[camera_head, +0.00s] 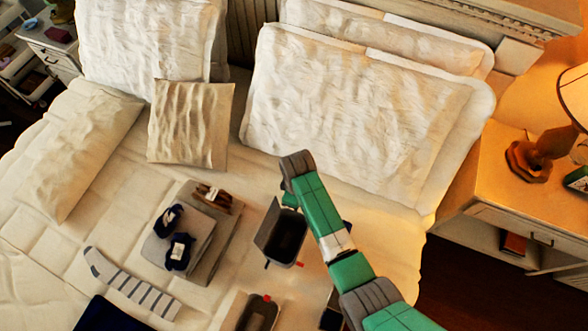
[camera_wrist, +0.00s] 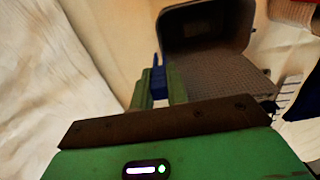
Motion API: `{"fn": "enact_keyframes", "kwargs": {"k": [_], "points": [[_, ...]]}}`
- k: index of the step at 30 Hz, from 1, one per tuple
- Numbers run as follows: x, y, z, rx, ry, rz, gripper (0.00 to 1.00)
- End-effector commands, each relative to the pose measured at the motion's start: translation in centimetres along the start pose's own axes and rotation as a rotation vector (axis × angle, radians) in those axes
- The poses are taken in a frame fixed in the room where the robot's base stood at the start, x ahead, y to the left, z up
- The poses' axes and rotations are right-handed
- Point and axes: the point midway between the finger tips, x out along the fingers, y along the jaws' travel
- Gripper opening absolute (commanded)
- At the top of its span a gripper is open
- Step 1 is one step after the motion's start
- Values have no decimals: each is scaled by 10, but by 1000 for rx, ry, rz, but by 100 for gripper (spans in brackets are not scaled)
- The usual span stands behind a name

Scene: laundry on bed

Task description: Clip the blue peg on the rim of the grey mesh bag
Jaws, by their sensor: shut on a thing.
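My gripper (camera_wrist: 160,90) is shut on the blue peg (camera_wrist: 157,80), which stands upright between the green fingers in the wrist view with its narrow tip showing above them. The grey mesh bag (camera_wrist: 225,80) is just to the right of the peg, with its dark opening towards the top. The peg's tip is close to the left side of the bag's rim; I cannot tell whether they touch. In the head view the bag (camera_head: 262,240) stands open on the bed below my gripper, partly covered by my arm. The held peg is hidden there.
Left of the bag, folded grey cloths (camera_head: 222,245) carry dark blue socks (camera_head: 180,250) and a brown bundle (camera_head: 213,197). A striped sock (camera_head: 130,284) lies further left. A small red item (camera_head: 299,264) is at the bag's lower edge. Pillows (camera_head: 350,110) stand behind.

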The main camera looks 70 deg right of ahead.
Motion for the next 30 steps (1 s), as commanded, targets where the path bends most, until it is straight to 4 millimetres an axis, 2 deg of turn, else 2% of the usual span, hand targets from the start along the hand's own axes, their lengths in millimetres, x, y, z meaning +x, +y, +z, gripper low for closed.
{"fn": "enact_keyframes", "kwargs": {"k": [4, 16, 30], "points": [[-2, 0, 2, 0, 0, 0, 0], [39, 0, 1, -1, 0, 0, 0], [40, 0, 1, 0, 0, 0, 0]]}}
